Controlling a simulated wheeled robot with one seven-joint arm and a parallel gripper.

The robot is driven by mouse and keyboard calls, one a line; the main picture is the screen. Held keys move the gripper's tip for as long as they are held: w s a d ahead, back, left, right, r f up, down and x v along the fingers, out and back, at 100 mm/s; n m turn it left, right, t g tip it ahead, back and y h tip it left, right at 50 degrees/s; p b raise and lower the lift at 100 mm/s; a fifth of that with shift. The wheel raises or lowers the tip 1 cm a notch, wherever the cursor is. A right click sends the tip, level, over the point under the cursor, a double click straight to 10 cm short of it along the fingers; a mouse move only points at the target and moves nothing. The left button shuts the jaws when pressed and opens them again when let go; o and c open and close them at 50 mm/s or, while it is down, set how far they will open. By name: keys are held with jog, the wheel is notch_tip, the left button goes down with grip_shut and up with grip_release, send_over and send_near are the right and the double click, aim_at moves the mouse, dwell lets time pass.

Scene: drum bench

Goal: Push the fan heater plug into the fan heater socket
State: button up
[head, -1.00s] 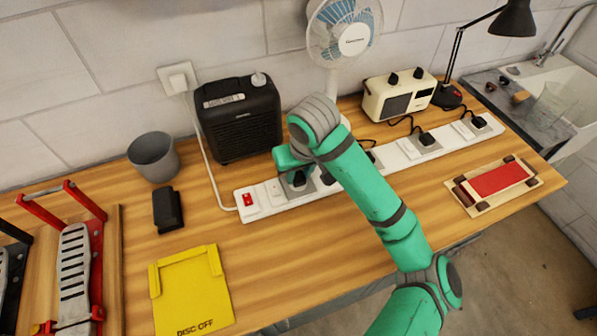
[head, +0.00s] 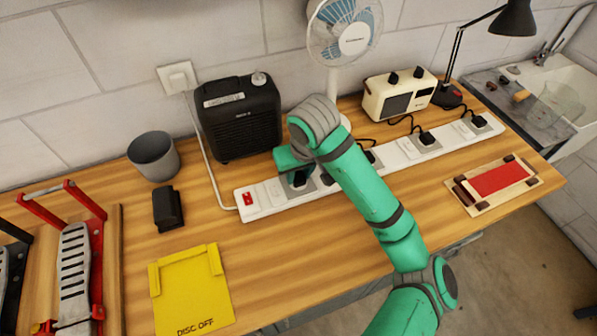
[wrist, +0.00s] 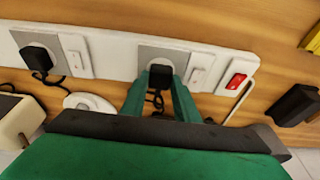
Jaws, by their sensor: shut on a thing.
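The black fan heater plug (wrist: 161,76) is between the fingers of my gripper (wrist: 160,98), which is shut on it. In the head view the plug (head: 298,178) shows beside my gripper (head: 297,170). The plug is at the fan heater socket (wrist: 163,58), a round recess in a grey plate on the white power strip (head: 259,205), at the end near the red switch. I cannot tell how deep the plug sits. Its cord hangs toward the fan heater (head: 239,125), a black box against the wall. My arm hides the middle of the strip.
Another black plug (wrist: 37,60) sits in a neighbouring socket. The fan (head: 343,40), cream radio (head: 399,95) and lamp (head: 515,18) stand behind the strip.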

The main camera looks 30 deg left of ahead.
jog(key=shift+f, duration=0.45)
dwell(0.6)
jog(key=o, duration=1.1)
jog(key=shift+o, duration=0.2)
jog(key=v, duration=1)
jog(key=shift+r, duration=0.4)
